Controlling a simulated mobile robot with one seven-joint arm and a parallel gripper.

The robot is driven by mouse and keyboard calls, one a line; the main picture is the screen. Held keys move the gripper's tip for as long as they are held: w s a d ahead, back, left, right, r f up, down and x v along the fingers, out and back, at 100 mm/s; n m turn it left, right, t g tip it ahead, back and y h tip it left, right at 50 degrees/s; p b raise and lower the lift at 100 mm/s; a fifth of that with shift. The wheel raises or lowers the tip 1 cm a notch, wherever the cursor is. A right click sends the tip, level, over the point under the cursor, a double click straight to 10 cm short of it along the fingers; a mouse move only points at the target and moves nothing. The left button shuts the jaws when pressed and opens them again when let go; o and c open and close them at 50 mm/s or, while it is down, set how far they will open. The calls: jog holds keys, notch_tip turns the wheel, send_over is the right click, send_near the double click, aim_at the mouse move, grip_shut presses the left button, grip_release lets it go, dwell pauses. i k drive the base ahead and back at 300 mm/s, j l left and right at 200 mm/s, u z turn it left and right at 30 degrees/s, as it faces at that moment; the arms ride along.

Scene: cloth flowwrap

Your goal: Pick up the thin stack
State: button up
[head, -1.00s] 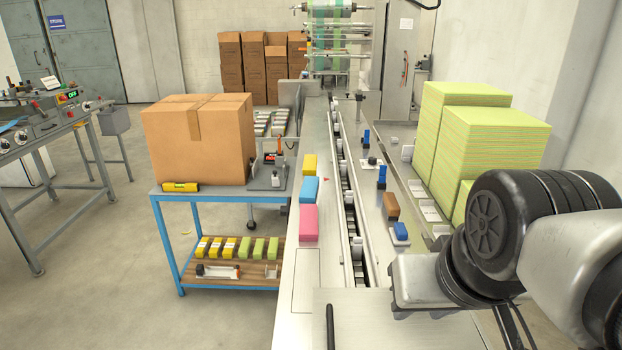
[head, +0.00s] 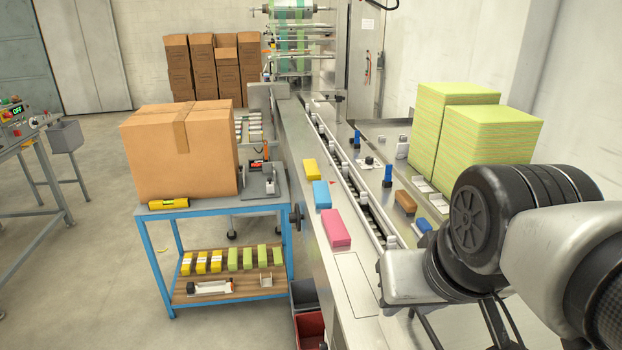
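Three small cloth stacks lie in a row on the metal ledge left of the conveyor channel: a yellow stack (head: 311,170), a light blue stack (head: 322,195) and a pink stack (head: 336,229). Tall pale green stacks with orange layer lines (head: 486,135) stand on the right side of the machine. I cannot tell for sure which one the task calls the thin stack. My arm fills the lower right of the head view, apart from the small stacks. My gripper's fingers do not show.
A blue-framed cart (head: 213,212) left of the machine carries a cardboard box (head: 180,150), with green and yellow packs on its lower shelf (head: 235,285). The conveyor channel (head: 352,180) runs beside the ledge. A red bin (head: 310,327) stands on the floor between cart and machine.

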aim_at(337, 233)
jog(key=i+j+z, duration=0.1)
jog(key=j+z, duration=0.15)
jog(key=j, duration=0.25)
jog(key=i+j+z, duration=0.1)
jog(key=j+z, duration=0.2)
jog(key=j, duration=0.25)
jog(key=i+j+z, duration=0.25)
jog(key=j+z, duration=0.15)
jog(key=j, duration=0.2)
jog(key=i+j+z, duration=0.1)
jog(key=j+z, duration=0.3)
jog(key=j, duration=0.2)
jog(key=j+z, duration=0.35)
jog(key=j, duration=0.3)
jog(key=j+z, duration=0.4)
jog(key=j, duration=0.3)
